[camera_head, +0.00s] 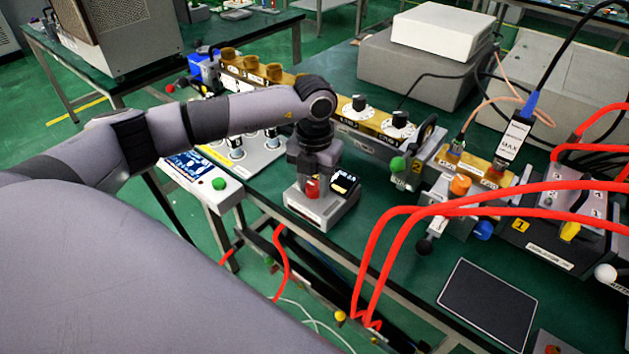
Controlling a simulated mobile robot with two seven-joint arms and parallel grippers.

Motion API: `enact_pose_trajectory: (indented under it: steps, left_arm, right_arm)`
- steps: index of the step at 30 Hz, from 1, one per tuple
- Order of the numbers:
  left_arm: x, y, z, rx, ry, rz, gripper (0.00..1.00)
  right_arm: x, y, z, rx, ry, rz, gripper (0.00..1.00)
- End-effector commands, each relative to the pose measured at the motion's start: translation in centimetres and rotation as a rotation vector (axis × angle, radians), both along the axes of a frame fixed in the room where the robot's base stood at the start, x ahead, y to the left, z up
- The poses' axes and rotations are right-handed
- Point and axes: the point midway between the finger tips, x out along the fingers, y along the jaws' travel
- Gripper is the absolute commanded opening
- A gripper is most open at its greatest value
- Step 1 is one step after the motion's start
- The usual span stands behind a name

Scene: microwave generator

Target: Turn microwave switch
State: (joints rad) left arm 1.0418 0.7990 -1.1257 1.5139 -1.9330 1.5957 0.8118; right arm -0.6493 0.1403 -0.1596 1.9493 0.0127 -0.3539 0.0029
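My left arm reaches in from the left, and its gripper (312,174) points down over a small white instrument box (322,211) near the table's front edge. A red switch or knob (312,188) on that box shows just below the fingers, and a small dark lit display (344,181) is beside it. The gripper hides part of the box's top. I cannot tell whether the fingers are open or shut, or whether they touch the red part. My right gripper is out of view.
A white unit with a screen and green knob (219,184) stands left of the box. Brass waveguide parts with dials (359,103) run behind. Red cables (470,205) arch over the right side. A black flat panel (487,303) lies at front right. Some green tabletop (395,235) is bare.

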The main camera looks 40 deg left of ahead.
Motion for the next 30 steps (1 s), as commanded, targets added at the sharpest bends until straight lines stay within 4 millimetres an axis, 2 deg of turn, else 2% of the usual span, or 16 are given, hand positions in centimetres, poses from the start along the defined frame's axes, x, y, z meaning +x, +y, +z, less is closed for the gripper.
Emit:
enact_pose_trajectory:
  steps: [11,30]
  left_arm:
    - [0.0,0.0,-0.1,0.000,0.000,-0.088,0.04]
    - [0.0,-0.1,-0.1,0.001,-0.001,-0.647,0.04]
  right_arm:
    - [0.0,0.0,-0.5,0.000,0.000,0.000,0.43]
    - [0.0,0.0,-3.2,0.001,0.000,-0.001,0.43]
